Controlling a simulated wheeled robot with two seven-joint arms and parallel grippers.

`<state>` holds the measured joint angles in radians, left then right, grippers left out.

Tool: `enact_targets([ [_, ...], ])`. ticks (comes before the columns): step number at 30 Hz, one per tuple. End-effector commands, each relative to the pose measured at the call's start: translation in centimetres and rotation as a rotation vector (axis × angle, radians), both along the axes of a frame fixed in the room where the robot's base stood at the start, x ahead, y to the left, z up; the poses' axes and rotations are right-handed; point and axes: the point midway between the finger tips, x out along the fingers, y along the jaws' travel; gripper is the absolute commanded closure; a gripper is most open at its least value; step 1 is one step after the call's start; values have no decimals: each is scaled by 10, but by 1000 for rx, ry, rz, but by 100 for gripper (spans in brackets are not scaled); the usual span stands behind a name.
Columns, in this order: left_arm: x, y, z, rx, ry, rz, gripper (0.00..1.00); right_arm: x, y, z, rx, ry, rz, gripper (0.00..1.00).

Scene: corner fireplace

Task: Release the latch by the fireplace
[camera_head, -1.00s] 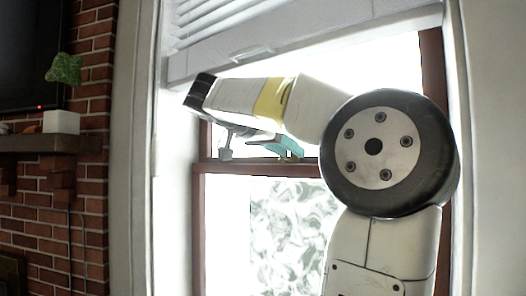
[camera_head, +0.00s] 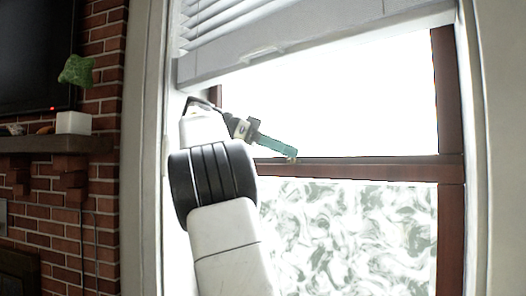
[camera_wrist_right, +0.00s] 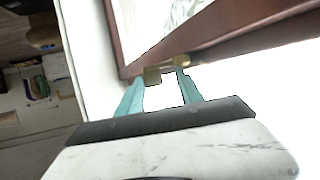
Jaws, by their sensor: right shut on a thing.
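The latch is a small brass fitting (camera_wrist_right: 181,61) on the dark wooden rail of the window, seen in the right wrist view. A small brass bit of it (camera_head: 292,160) shows on the rail in the head view. My right gripper (camera_wrist_right: 162,74) has two teal fingers, a little apart, with their tips at the brass latch. The gripper (camera_head: 288,154) reaches the rail from the left in the head view and is shut on the latch. The fingertips partly hide the latch. My left gripper is not in view.
The window's dark middle rail (camera_head: 390,169) runs across above a patterned lower pane (camera_head: 350,235). White blinds (camera_head: 230,35) hang above. A brick wall (camera_head: 95,190) with a wooden mantel (camera_head: 50,144), a white pot (camera_head: 73,123) and a dark screen (camera_head: 30,50) is at left.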

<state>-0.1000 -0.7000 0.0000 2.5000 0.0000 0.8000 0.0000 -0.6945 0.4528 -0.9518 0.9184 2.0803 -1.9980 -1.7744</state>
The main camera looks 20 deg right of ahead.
Motion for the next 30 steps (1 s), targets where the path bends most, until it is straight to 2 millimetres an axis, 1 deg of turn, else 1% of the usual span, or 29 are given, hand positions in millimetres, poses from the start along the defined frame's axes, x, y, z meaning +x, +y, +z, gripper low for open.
enact_targets([
  [6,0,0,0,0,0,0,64,3,2,1,-7,-1,-74,97],
  [12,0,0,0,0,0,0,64,4,2,1,-4,0,-110,97],
  [28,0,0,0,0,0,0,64,4,2,-1,1,3,-122,97],
  [29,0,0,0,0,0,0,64,4,2,-1,1,3,-122,51],
  [30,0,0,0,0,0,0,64,4,2,-1,2,2,-122,43],
])
